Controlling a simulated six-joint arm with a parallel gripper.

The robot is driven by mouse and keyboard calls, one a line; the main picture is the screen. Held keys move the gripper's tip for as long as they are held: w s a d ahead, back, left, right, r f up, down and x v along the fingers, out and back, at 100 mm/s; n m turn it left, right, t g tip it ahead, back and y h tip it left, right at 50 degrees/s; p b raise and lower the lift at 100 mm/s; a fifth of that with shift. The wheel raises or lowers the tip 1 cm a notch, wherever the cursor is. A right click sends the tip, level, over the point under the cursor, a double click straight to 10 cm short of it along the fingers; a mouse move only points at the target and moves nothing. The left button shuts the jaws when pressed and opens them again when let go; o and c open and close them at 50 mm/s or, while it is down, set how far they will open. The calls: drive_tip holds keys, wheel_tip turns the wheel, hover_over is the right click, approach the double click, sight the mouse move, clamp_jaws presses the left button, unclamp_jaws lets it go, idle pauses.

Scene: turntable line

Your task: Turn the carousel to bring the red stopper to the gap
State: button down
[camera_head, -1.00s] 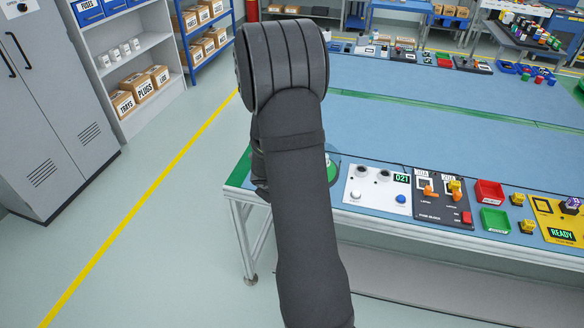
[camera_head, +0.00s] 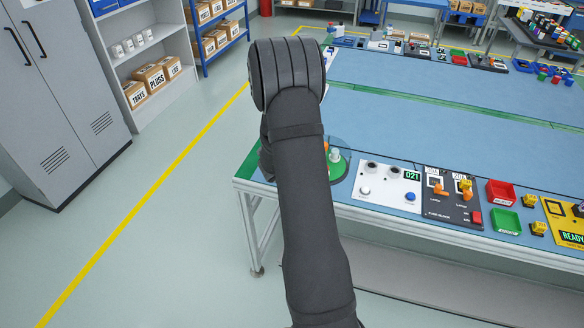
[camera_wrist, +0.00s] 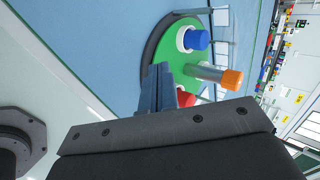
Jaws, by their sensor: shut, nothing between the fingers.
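The carousel is a green disc (camera_wrist: 170,52) with a dark rim, in the wrist view. A blue stopper (camera_wrist: 197,39) stands in a white collar on it. A grey post with an orange end (camera_wrist: 231,79) sticks out from the disc. A red stopper (camera_wrist: 186,98) shows just behind my fingers, partly hidden by them. My gripper (camera_wrist: 161,72) is shut and empty, its fingers in front of the disc; contact cannot be told. In the head view the carousel (camera_head: 340,167) sits at the table's near left corner, partly hidden by my arm. The gap is not clear in either view.

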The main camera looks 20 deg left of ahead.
drive_tip(key=w, duration=0.1)
drive_tip(key=w+f, duration=0.1)
drive_tip(key=w, duration=0.2)
drive_tip(key=shift+w+d+f, duration=0.25)
drive_tip(key=shift+w+f, duration=0.15)
drive_tip(key=shift+w, duration=0.55)
drive_tip(key=shift+w+a, duration=0.2)
drive_tip(key=shift+w, duration=0.4)
drive_tip(key=shift+w+a, duration=0.2)
drive_tip(key=shift+w, duration=0.4)
drive_tip(key=s, duration=0.1)
drive_tip(key=s+a, duration=0.1)
drive_tip(key=s, duration=0.1)
drive_tip(key=s+a, duration=0.1)
drive_tip(key=shift+s+r, duration=0.15)
drive_tip(key=shift+r, duration=0.15)
drive_tip(key=a+v, duration=0.1)
drive_tip(key=v, duration=0.8)
drive_tip(key=shift+a, duration=0.4)
drive_tip(key=shift+w, duration=0.25)
